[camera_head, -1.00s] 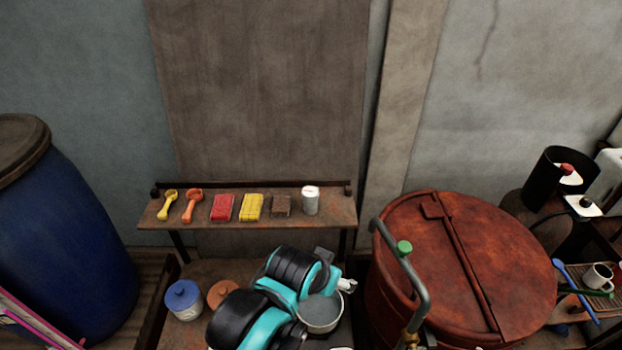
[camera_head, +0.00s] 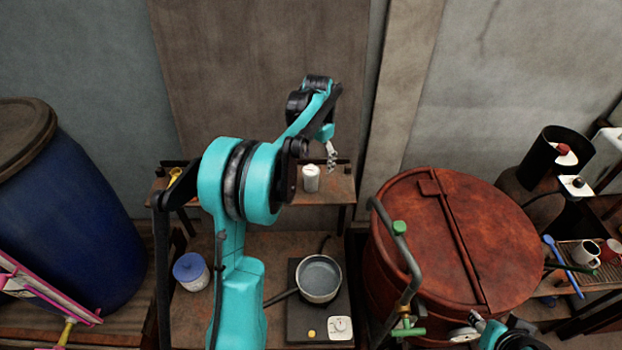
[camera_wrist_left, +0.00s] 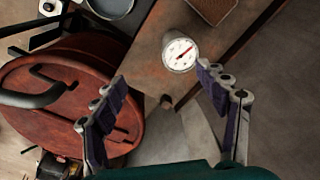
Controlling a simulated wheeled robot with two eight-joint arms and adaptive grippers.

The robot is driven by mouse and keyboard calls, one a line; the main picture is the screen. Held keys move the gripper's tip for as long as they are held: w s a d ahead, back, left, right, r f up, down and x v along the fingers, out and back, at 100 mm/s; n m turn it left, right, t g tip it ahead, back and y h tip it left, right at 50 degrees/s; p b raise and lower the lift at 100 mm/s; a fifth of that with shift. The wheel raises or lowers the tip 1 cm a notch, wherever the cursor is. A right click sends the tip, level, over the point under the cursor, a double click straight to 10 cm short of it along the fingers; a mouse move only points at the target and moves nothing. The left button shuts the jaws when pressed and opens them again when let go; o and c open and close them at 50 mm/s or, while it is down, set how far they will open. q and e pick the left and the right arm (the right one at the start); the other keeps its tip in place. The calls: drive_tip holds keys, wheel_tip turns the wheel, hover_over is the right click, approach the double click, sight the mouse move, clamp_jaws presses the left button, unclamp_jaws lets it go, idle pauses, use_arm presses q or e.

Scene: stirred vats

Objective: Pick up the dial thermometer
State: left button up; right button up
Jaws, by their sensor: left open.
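The dial thermometer (camera_head: 311,179) is a short white cylinder standing at the right end of the narrow wall shelf. In the left wrist view its round white face with a red needle (camera_wrist_left: 181,48) points up toward the camera. My left gripper (camera_head: 331,158) is above the shelf's right end, just up and right of the thermometer in the head view. In the left wrist view its fingers (camera_wrist_left: 162,74) are spread and empty, with the dial beyond them, nearer the right finger. My right gripper (camera_head: 468,330) shows only partly at the bottom edge; its jaws are unclear.
A rusty lidded vat (camera_head: 455,240) with a bent pipe (camera_head: 405,270) stands right of the shelf (camera_head: 335,190). Below are a pan (camera_head: 319,278) on a hot plate and a blue-lidded jar (camera_head: 190,271). A brown block (camera_wrist_left: 213,10) lies beside the thermometer. A blue barrel (camera_head: 75,220) stands left.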

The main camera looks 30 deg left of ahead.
sight(311, 177)
use_arm(q)
drive_tip(key=shift+g, duration=0.4)
drive_tip(key=a+f, duration=0.1)
drive_tip(key=w+a+f, duration=0.2)
drive_tip(key=shift+f, duration=0.4)
drive_tip(key=f, duration=0.4)
drive_tip(key=f+p, duration=0.1)
drive_tip(key=f, duration=0.3)
drive_tip(key=shift+s+a, duration=0.15)
drive_tip(key=shift+s, duration=0.05)
drive_tip(key=shift+c, duration=0.3)
drive_tip(key=c, duration=1.4)
